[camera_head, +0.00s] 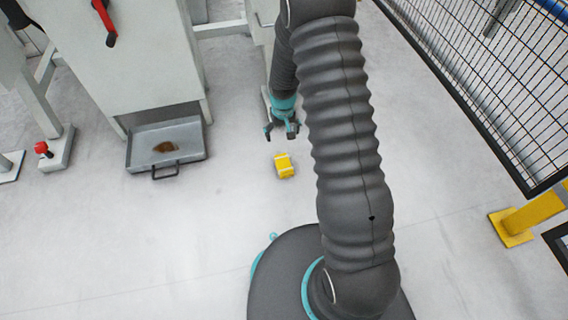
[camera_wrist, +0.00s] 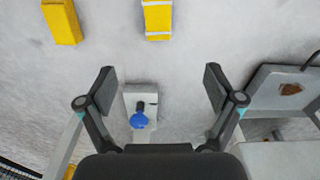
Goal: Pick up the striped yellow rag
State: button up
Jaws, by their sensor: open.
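The striped yellow rag (camera_head: 284,165) lies on the pale floor in the head view, a small yellow block shape with a light band. In the wrist view the rag (camera_wrist: 157,18) is at the top, a little left of centre, with white stripes across it. My gripper (camera_head: 282,130) is above the floor, just beyond the rag in the head view. In the wrist view my gripper (camera_wrist: 160,78) has its fingers wide apart with nothing between them, and the rag lies beyond the fingertips.
A plain yellow block (camera_wrist: 61,22) lies left of the rag in the wrist view. A blue knob (camera_wrist: 139,121) on a grey base shows below the fingers. A metal tray (camera_head: 136,148) with a brown patch sits by the cabinet. Mesh fencing (camera_head: 480,80) stands right.

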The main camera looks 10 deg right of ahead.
send_over(284, 163)
jog(key=shift+g, duration=0.3)
jog(key=f, duration=1.4)
jog(key=shift+s+a+f+b, duration=0.3)
jog(key=shift+s, duration=0.1)
jog(key=shift+w+d+f+b, duration=0.1)
jog(key=shift+w+f+b, duration=0.05)
jog(key=shift+f, duration=0.85)
jog(key=shift+w+d+f+b, duration=0.1)
jog(key=shift+w+f, duration=0.1)
jog(key=shift+f, duration=0.8)
jog(key=shift+w+d+f+b, duration=0.1)
jog(key=shift+w+f+b, duration=0.05)
jog(key=shift+f, duration=0.85)
jog(key=c, duration=1.2)
